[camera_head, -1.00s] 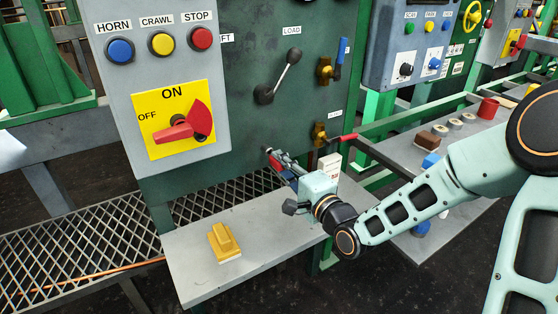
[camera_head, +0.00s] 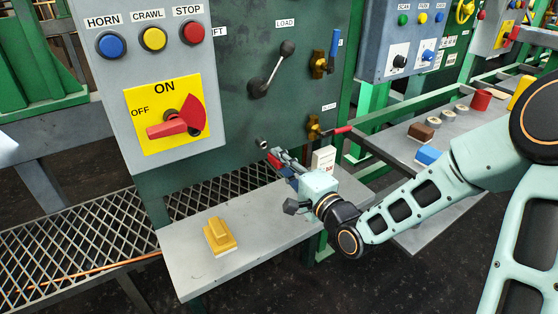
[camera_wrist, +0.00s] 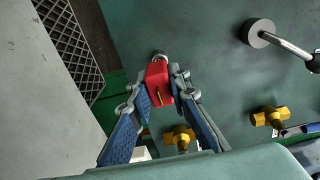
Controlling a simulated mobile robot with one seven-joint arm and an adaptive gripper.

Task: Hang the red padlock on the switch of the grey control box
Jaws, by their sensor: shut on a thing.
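The red padlock (camera_wrist: 159,82) is held between the two fingers of my gripper (camera_wrist: 160,90) in the wrist view. Its metal shackle points away from the gripper. In the head view my gripper (camera_head: 284,165) is low in front of the green panel, above the grey shelf, and mostly hides the padlock. The grey control box (camera_head: 185,75) is at upper left, with buttons marked HORN, CRAWL and STOP. Its red switch (camera_head: 172,127) sits on a yellow plate, with the handle pointing left toward OFF. The padlock is apart from it, to the lower right.
A yellow block-shaped object (camera_head: 219,236) lies on the grey shelf (camera_head: 190,262). A white box (camera_head: 323,160) stands close behind my gripper. A lever (camera_head: 272,72) and brass valves (camera_head: 319,65) stick out from the green panel. Space in front of the control box is clear.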

